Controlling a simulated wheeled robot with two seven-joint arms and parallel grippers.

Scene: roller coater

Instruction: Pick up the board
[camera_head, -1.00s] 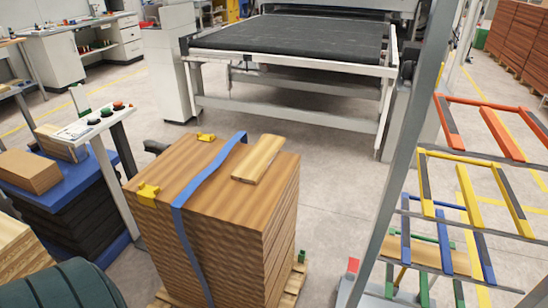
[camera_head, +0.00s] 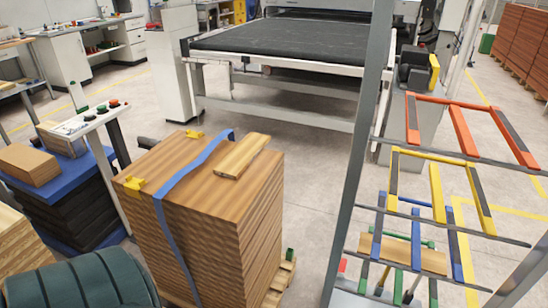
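A small light-wood board (camera_head: 242,156) lies flat on top of a tall stack of brown boards (camera_head: 215,220), near its right back edge. A blue strap (camera_head: 177,178) runs over the stack, left of the small board. Another light board (camera_head: 405,252) lies on the lower level of the rack at the right. Neither of my grippers shows in the view.
A rack with orange, yellow and blue arms (camera_head: 440,195) stands at the right, its grey post close to the stack. A conveyor (camera_head: 300,42) is behind. A control panel (camera_head: 92,118) and a blue-topped stack (camera_head: 75,170) stand left. Grey floor lies between stack and conveyor.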

